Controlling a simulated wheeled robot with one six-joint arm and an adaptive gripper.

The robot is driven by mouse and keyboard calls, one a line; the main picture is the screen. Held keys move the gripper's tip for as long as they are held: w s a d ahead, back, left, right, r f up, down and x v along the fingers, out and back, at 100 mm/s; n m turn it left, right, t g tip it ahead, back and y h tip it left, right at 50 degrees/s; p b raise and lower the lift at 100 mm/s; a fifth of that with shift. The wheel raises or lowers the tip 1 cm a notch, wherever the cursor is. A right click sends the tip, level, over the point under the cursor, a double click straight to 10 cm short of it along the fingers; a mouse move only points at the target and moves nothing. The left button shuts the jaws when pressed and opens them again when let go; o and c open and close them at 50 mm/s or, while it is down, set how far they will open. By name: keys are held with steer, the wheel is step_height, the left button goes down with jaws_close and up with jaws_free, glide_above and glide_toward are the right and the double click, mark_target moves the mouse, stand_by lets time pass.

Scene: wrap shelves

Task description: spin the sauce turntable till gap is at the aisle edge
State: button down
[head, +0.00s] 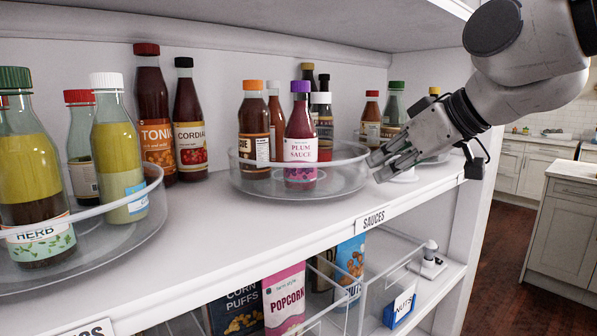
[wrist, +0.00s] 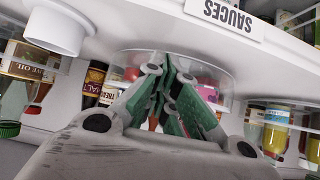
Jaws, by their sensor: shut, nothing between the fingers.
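The sauce turntable (head: 262,186) is a clear round tray with a raised rim on the middle shelf, above the SAUCES label (head: 374,219). Bottles stand on it, including an orange-capped one (head: 254,130) and the purple-capped plum sauce (head: 300,138) near the front. A bare stretch of tray shows to the right of the plum sauce. My gripper (head: 374,170) is shut and empty, with its fingertips at the tray's right rim; I cannot tell whether they touch it. In the wrist view the gripper (wrist: 168,70) is in front of the clear tray (wrist: 215,62), which is partly hidden by the fingers.
Another clear turntable (head: 140,232) with oil-like bottles stands at the left. Tall tonic (head: 154,115) and cordial (head: 189,120) bottles stand behind. More bottles (head: 392,105) are at the right, partly behind my arm. Bins with snack boxes (head: 285,296) are below. The shelf front is clear.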

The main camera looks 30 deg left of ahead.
mark_target(344, 178)
steer(key=shift+a, duration=0.35)
steer(key=shift+s, duration=0.1)
steer(key=shift+s+a, duration=0.25)
steer(key=shift+s, duration=1.15)
steer(key=shift+s+a, duration=0.35)
steer(key=shift+s, duration=0.25)
steer(key=shift+s+a, duration=0.3)
steer(key=shift+s, duration=0.25)
steer(key=shift+s+r, duration=0.1)
steer(key=shift+s+a+r, duration=0.1)
steer(key=shift+s+a, duration=0.45)
steer(key=shift+s, duration=0.3)
steer(key=shift+s+d+f, duration=0.2)
steer(key=shift+s+d, duration=0.85)
steer(key=shift+d, duration=0.25)
